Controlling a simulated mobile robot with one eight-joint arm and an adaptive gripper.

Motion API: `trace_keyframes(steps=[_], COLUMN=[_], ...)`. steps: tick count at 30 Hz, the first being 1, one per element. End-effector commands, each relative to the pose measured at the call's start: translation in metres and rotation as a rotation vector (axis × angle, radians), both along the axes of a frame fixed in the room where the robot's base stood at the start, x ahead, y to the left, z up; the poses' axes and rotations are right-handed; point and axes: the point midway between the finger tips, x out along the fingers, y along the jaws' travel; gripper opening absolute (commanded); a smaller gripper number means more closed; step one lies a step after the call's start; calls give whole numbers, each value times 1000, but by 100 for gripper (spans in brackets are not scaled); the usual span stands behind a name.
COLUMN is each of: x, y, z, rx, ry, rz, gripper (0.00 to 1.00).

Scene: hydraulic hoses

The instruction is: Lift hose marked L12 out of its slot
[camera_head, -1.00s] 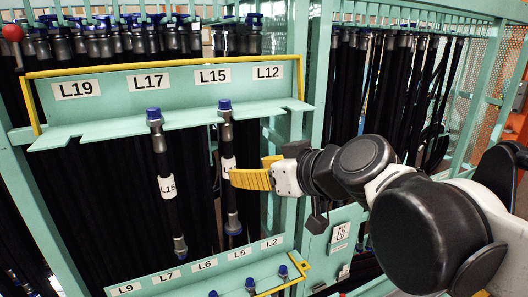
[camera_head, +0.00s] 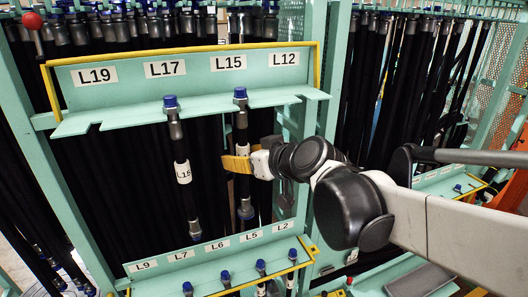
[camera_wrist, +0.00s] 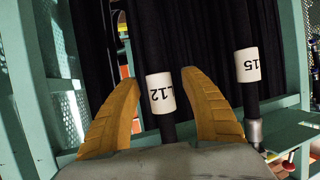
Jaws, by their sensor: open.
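The hose marked L12 (camera_head: 242,128) hangs upright in the shelf slot, its blue cap above the shelf edge. In the wrist view its white L12 label (camera_wrist: 160,93) sits between the two yellow fingers, with a gap on both sides. My gripper (camera_head: 238,160) is open around this hose at label height, below the shelf, and hides the label in the head view. It also shows in the wrist view (camera_wrist: 162,77). The hose's lower metal end (camera_head: 246,209) hangs free below my gripper.
The hose marked L15 (camera_head: 179,145) hangs close by on the left. The teal shelf (camera_head: 120,119) carries labels L19, L17, L15 and L12. A lower teal rack (camera_head: 160,266) holds several blue-capped ends. A teal post (camera_head: 325,80) stands to the right.

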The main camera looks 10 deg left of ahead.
Motion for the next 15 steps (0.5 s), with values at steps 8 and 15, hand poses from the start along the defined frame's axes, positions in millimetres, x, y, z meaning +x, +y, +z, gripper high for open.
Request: trace_keyframes(steps=[8, 15], x=[0, 0], y=[0, 0], z=[0, 0], rx=[0, 0], ry=[0, 0], rz=[0, 0], gripper=[15, 0])
